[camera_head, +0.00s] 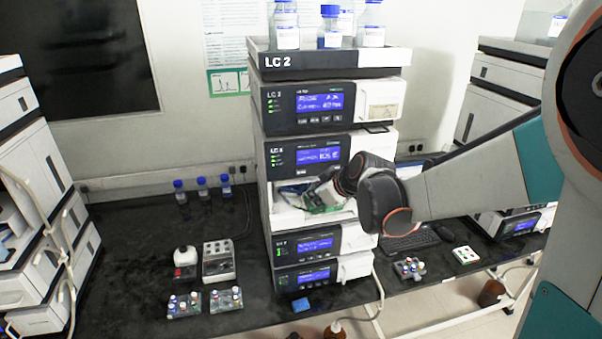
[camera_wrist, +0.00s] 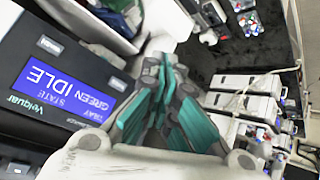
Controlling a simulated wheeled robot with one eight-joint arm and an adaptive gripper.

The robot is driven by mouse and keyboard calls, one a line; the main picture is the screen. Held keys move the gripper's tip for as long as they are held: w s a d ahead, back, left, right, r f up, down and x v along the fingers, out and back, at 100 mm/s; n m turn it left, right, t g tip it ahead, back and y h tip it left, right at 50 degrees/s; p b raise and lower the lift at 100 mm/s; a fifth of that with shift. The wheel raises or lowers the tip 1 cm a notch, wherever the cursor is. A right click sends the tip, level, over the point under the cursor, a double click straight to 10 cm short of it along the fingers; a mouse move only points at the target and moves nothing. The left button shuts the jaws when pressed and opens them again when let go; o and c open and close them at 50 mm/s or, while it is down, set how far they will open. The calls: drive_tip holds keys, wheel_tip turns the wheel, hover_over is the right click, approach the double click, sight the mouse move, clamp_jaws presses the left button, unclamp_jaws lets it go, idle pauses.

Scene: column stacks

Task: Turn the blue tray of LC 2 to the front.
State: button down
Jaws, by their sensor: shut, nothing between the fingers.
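The LC 2 stack (camera_head: 284,62) stands on the dark bench in the head view. Its middle unit has an open bay (camera_head: 288,216) with something green inside, partly hidden by my arm. In the wrist view, a unit's tilted display (camera_wrist: 68,80) reads tray green, state idle. My gripper (camera_wrist: 166,62) has its teal-padded fingers together and empty, close beside that panel. In the head view my wrist is in front of the bay and the fingers are hard to make out.
Solvent bottles (camera_head: 330,28) stand on top of the stack. A keyboard (camera_head: 412,241) and a vial rack (camera_head: 408,268) lie to its right. Small racks (camera_head: 184,305) and a vortex-like device (camera_head: 218,262) stand to its left. A small blue item (camera_head: 300,305) lies at the stack's foot.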

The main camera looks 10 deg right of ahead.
drive_tip(key=w, duration=0.7)
drive_tip(key=shift+w, duration=0.4)
drive_tip(key=shift+w+b, duration=0.1)
drive_tip(key=shift+b, duration=0.2)
idle(0.8)
drive_tip(key=shift+w, duration=0.3)
drive_tip(key=shift+w, duration=0.4)
idle(0.7)
drive_tip(key=shift+s, duration=0.2)
drive_tip(key=shift+s+b, duration=0.35)
drive_tip(key=shift+s, duration=0.35)
drive_tip(key=shift+s, duration=2.5)
